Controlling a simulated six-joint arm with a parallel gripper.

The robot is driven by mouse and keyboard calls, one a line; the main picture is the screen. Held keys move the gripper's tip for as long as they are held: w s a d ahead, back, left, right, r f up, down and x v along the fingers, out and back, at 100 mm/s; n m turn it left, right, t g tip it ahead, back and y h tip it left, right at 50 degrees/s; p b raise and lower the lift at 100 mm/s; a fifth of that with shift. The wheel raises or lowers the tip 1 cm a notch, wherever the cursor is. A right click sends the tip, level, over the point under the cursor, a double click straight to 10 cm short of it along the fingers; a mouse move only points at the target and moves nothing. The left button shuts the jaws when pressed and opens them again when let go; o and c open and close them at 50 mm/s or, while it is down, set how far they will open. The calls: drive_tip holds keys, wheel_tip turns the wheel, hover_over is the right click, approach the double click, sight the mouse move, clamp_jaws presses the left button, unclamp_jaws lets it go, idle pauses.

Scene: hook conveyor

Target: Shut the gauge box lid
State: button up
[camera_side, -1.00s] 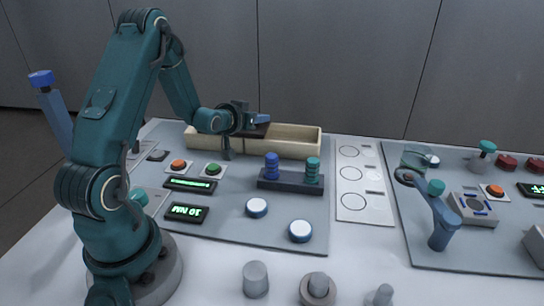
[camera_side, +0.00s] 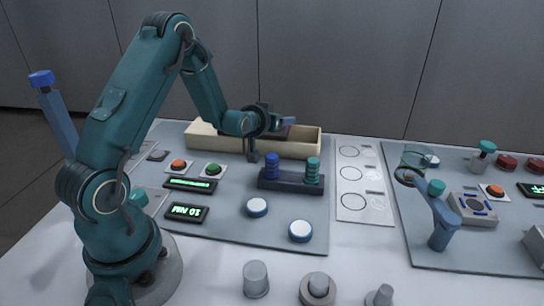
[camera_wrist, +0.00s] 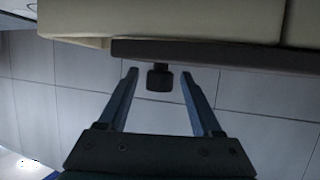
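The gauge box is the long cream box (camera_side: 302,150) at the back of the left grey board. A dark slab, which looks like its lid (camera_side: 286,132), lies at its top under my gripper (camera_side: 285,121). In the wrist view, the lid (camera_wrist: 225,54) is a dark strip along the cream box (camera_wrist: 170,18). A black knob (camera_wrist: 159,80) sticks out from the lid. My gripper (camera_wrist: 159,72) is open, with one finger on each side of the knob and a gap on both sides. My wrist hides part of the lid in the side view.
A dark rack (camera_side: 290,181) with blue and teal stacks stands in front of the box. Orange (camera_side: 179,165) and green (camera_side: 212,170) buttons are to its left. A white panel with circles (camera_side: 362,190) lies to the right.

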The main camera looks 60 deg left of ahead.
sight(270, 134)
drive_tip(key=shift+s+d, duration=0.1)
drive_tip(key=shift+v, duration=2.45)
drive_tip(key=shift+r, duration=0.1)
